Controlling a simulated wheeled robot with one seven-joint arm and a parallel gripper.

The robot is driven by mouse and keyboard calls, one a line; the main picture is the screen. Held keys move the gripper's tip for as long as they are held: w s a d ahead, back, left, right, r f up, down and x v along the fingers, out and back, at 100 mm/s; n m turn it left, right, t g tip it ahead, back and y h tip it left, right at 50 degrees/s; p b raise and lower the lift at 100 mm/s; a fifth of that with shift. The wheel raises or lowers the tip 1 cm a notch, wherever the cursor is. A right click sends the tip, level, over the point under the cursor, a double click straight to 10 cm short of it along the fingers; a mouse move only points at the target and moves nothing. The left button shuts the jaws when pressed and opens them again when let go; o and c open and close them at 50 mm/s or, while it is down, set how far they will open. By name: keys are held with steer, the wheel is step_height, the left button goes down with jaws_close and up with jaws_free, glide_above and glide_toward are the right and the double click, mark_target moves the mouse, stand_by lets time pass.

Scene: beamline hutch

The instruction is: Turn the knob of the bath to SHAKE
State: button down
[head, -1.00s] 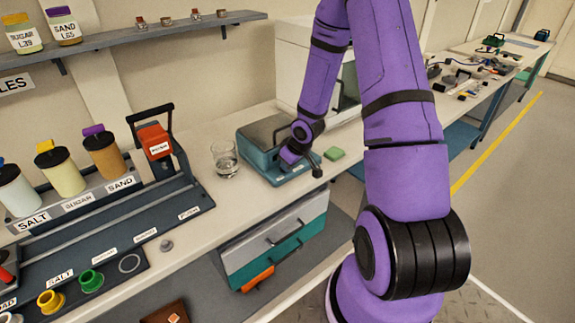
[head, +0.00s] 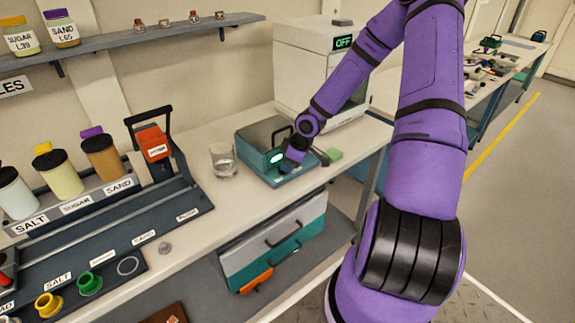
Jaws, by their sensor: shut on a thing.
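The bath (head: 262,134) is a teal box with a grey top, standing on the bench near the middle of the head view. A lit pale green indicator (head: 277,158) shows on its front. My gripper (head: 291,161) is at the bath's front right, just beside the indicator. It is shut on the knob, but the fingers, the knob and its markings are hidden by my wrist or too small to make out. The setting the knob points to cannot be read.
A glass (head: 222,161) stands just left of the bath, and a green block (head: 333,154) lies to its right. A white cabinet (head: 318,65) with an OFF display stands behind. Jars in a rack (head: 105,187) fill the left of the bench.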

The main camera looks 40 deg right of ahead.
stand_by(0.5)
steer(key=c, duration=1.2)
jaws_free()
steer(key=v, duration=1)
steer(key=shift+r, duration=0.35)
steer(key=shift+s+d, duration=0.1)
steer(key=shift+d, duration=0.05)
